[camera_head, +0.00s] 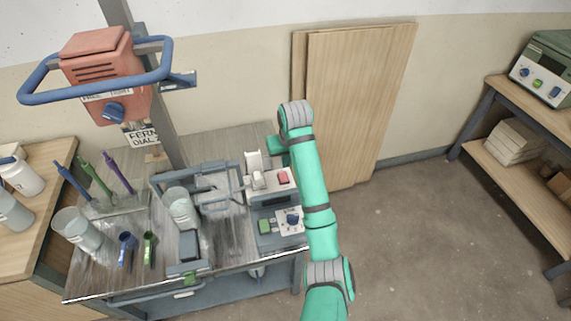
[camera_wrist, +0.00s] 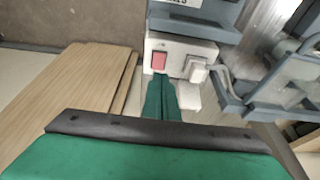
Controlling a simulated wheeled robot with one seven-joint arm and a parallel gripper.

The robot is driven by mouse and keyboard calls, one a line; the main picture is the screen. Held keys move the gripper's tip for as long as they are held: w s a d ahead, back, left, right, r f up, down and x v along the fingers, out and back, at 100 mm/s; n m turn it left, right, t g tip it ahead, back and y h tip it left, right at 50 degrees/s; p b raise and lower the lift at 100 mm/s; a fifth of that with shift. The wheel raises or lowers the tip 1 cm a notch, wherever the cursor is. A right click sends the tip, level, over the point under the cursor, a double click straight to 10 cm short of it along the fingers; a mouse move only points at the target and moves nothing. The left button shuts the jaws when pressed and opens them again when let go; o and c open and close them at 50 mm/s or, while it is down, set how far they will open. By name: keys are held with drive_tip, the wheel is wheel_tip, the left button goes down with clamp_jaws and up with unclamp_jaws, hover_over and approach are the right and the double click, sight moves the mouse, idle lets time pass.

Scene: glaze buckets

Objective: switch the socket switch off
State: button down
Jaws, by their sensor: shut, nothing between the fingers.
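The white socket box (camera_head: 270,186) stands at the back right of the grey workbench, with a red rocker switch (camera_head: 283,177) on its top and a white plug (camera_head: 257,180) beside the switch. In the wrist view the red switch (camera_wrist: 159,62) and the plug (camera_wrist: 197,71) show side by side on the box (camera_wrist: 178,45). My green gripper (camera_wrist: 160,84) is shut and empty. Its fingertips are at the box's near edge, just short of the switch in the picture; I cannot tell whether they touch. In the head view my gripper (camera_head: 276,145) is partly hidden by my arm.
A control panel with a blue knob (camera_head: 292,219) and a green button (camera_head: 265,226) sits in front of the socket. A grey frame with a clear bucket (camera_head: 181,208) stands left of it. Wooden boards (camera_head: 355,95) lean on the wall behind. Floor on the right is clear.

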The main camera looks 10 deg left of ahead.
drive_tip(key=shift+v, duration=0.85)
drive_tip(key=shift+s+f, duration=0.1)
